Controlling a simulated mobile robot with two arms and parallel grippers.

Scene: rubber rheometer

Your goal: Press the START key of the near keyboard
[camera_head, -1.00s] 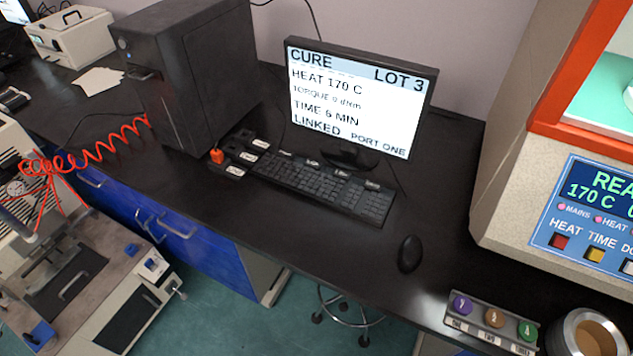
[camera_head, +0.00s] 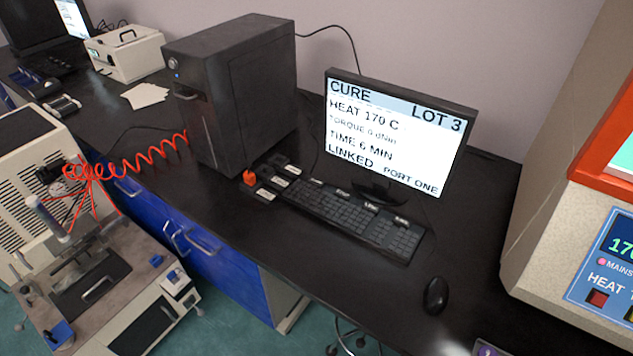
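The near keyboard (camera_head: 352,218) is black and lies on the dark bench in front of a monitor (camera_head: 393,135). Several small pale labels show along its back edge, too small to read, so I cannot tell which key is START. The monitor reads CURE, LOT 3, HEAT 170 C, TIME 6 MIN, LINKED, PORT ONE. Neither of my grippers is in view.
A black computer tower (camera_head: 232,95) stands left of the monitor. A small dark block with an orange-red plug (camera_head: 249,176) sits before it. A mouse (camera_head: 435,295) lies right of the keyboard. A beige and orange machine (camera_head: 555,235) stands at the right. The bench front is clear.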

